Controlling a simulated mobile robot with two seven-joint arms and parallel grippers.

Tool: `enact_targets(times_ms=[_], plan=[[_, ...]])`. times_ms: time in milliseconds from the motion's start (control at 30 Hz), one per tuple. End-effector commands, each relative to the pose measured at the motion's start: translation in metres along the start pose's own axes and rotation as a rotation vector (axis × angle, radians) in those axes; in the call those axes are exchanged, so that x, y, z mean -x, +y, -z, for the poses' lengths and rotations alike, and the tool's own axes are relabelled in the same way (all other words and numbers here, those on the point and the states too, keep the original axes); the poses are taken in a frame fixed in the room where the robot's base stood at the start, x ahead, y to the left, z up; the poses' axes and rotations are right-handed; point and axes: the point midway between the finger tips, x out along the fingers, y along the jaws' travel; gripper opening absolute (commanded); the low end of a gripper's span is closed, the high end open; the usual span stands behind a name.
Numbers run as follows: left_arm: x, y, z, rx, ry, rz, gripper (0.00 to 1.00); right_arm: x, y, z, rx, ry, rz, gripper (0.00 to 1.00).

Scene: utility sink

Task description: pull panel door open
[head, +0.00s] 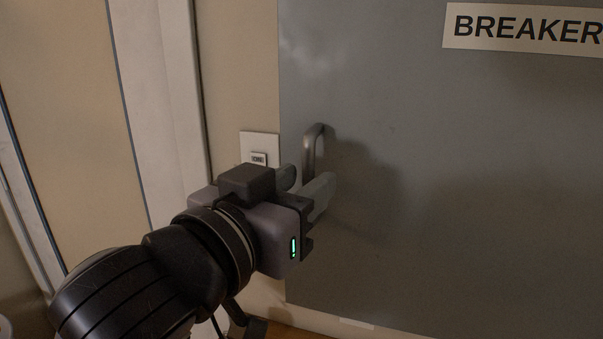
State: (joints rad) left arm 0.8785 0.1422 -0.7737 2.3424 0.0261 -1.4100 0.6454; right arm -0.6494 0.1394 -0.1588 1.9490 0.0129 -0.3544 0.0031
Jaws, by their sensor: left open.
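The grey panel door (470,190) fills the right side of the head view, with a "BREAKER" label (525,27) near its top. Its metal bar handle (309,150) stands upright near the door's left edge. My left gripper (305,187) is open at the lower part of the handle, with one finger on each side of it as seen from here. The lower end of the handle is hidden by the gripper, and I cannot tell whether the fingers touch it. The door looks closed. My right gripper is not in view.
A small white wall plate (260,148) is on the beige wall just left of the door, close behind my gripper. A pale vertical frame (165,100) stands further left. A strip of brown surface shows at the bottom. The space before the door's right part is clear.

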Motion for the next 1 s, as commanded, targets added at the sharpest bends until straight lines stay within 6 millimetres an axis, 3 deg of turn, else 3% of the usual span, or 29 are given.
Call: enact_targets(times_ms=[367, 400, 500, 533, 1000], plan=[[-0.007, 0.000, 0.000, -0.001, 0.001, 0.001, 0.40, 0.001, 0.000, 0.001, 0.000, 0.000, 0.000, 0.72], [-0.007, 0.000, 0.000, -0.001, 0.001, 0.001, 0.37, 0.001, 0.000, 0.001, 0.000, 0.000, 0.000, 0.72], [-0.007, 0.000, 0.000, 0.000, 0.001, 0.001, 0.04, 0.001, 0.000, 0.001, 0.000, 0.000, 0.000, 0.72], [-0.007, 0.000, 0.000, 0.000, 0.001, 0.001, 0.00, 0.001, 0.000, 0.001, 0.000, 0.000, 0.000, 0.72], [0.002, 0.001, -0.003, 0.001, 0.003, -0.012, 0.00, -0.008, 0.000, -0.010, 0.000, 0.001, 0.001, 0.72]])
